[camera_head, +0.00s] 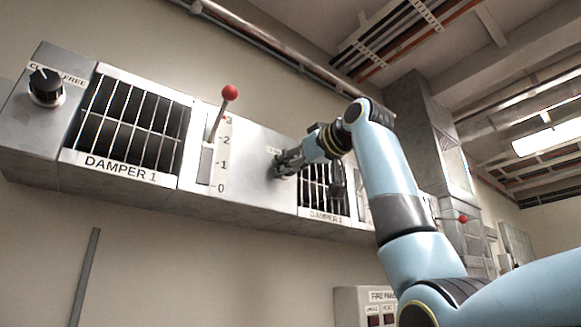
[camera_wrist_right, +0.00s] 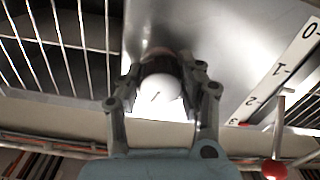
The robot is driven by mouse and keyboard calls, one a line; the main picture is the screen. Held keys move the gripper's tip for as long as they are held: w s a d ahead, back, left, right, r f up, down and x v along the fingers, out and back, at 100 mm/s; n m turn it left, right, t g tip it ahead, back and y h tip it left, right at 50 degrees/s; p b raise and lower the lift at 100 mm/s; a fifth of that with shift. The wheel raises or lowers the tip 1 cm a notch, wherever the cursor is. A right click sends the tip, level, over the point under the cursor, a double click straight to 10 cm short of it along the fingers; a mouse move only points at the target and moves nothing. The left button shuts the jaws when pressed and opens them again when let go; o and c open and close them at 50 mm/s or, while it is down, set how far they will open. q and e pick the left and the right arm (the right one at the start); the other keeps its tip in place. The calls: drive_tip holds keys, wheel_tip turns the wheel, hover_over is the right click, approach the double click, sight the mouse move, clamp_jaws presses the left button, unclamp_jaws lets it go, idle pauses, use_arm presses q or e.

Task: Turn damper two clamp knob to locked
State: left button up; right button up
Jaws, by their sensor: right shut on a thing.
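The damper two clamp knob (camera_wrist_right: 160,88) shows in the right wrist view as a pale round face with a short dark mark and a dark rim. My right gripper (camera_wrist_right: 162,72) is shut on it, one finger on each side. In the head view, my right gripper (camera_head: 285,163) is at the panel just left of the DAMPER 2 grille (camera_head: 318,190) and hides most of the knob. The knob's label is largely covered and I cannot read its setting. My left gripper is not in view.
The DAMPER 1 knob (camera_head: 45,85) and grille (camera_head: 130,118) are at the left. A red-ball lever (camera_head: 229,93) with a 0–3 scale (camera_head: 222,160) stands between the dampers; its red ball (camera_wrist_right: 274,169) also shows in the wrist view. A labelled box (camera_head: 347,303) is below.

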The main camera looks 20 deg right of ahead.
drive_tip(key=n, duration=0.6)
drive_tip(key=shift+n, duration=0.3)
drive_tip(key=n, duration=0.6)
drive_tip(key=shift+f+b, duration=0.1)
drive_tip(key=shift+b, duration=0.25)
drive_tip(key=shift+n, duration=0.3)
drive_tip(key=o, duration=1.1)
drive_tip(key=shift+w, duration=0.1)
drive_tip(key=shift+o, duration=0.4)
drive_tip(key=shift+a, duration=0.1)
